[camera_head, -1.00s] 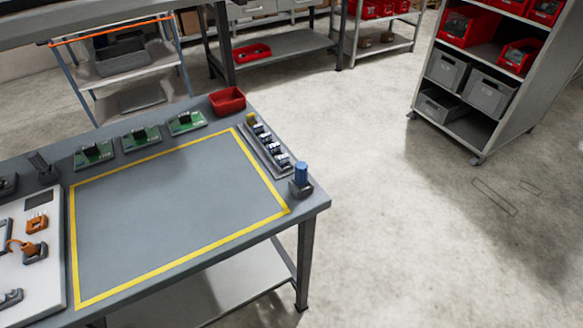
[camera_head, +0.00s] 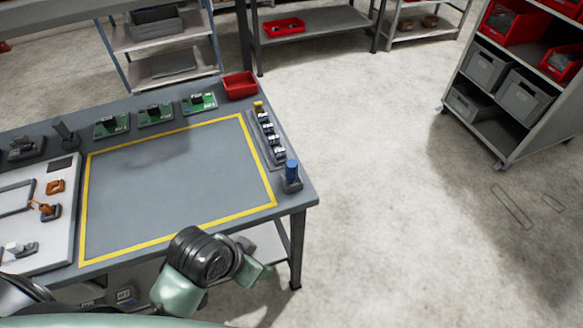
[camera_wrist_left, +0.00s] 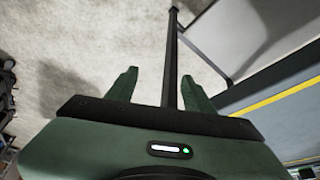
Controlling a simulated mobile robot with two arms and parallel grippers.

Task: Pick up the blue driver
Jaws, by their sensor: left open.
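The blue driver (camera_head: 292,170) stands upright in a small dark holder (camera_head: 292,186) at the right front corner of the workbench. My left gripper (camera_wrist_left: 160,80) shows in the left wrist view with its two green fingers apart and nothing between them. Beyond the fingers are floor, a dark table leg and the bench edge; the driver is not in that view. A green and dark arm part of mine is at the bottom middle of the head view, in front of the bench and apart from the driver.
The workbench (camera_head: 170,190) has a clear yellow-framed area. A tray (camera_head: 267,138) of small parts lies behind the driver. A red bin (camera_head: 239,85) and green circuit boards (camera_head: 156,113) line the back. A white panel (camera_head: 50,220) lies left. Open floor is to the right.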

